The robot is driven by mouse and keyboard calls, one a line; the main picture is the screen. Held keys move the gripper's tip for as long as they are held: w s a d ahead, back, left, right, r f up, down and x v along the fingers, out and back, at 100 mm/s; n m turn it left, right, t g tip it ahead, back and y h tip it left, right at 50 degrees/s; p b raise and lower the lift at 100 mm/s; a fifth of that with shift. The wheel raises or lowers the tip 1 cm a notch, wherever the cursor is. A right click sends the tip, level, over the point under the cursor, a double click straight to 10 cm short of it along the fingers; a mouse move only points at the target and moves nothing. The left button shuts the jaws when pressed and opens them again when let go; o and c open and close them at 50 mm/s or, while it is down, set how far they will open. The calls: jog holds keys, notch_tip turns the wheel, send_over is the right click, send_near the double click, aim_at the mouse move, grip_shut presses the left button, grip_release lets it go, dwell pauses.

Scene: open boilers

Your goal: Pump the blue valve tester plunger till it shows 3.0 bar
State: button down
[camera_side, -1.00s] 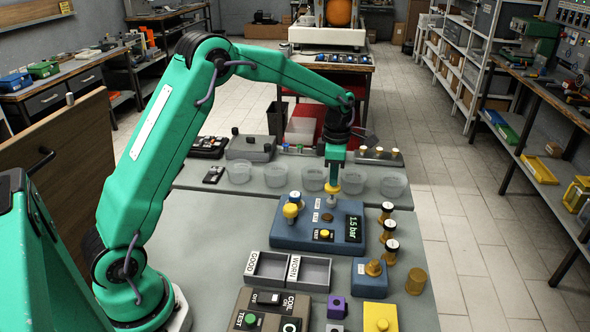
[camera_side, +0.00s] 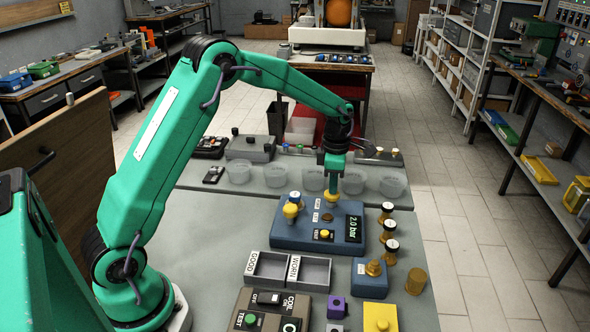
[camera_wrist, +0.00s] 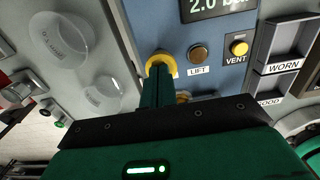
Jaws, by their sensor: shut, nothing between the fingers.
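The blue valve tester (camera_side: 285,238) lies on the grey bench with a lit display (camera_side: 353,229) reading 2.0 bar; the display is partly cut off in the wrist view (camera_wrist: 217,6). My gripper (camera_side: 333,191) is shut, points down and sits right on the yellow plunger knob (camera_wrist: 154,58), with nothing between its fingers. The fingers hide part of the knob.
Clear cups (camera_side: 275,176) stand in a row behind the tester. Several brass valves with black-and-white tops (camera_side: 390,247) stand at its right. The GOOD and WORN tray (camera_side: 290,284) lies in front, near a blue block with a brass fitting (camera_side: 371,280).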

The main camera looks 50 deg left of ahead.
jog(key=shift+f, duration=0.25)
notch_tip(320, 180, up, 14)
jog(key=shift+r, duration=0.25)
dwell(0.3)
dwell(1.1)
notch_tip(320, 180, up, 2)
jog(key=shift+r, duration=0.25)
jog(key=shift+f, duration=0.15)
notch_tip(320, 180, down, 14)
jog(key=shift+r, duration=0.1)
dwell(0.9)
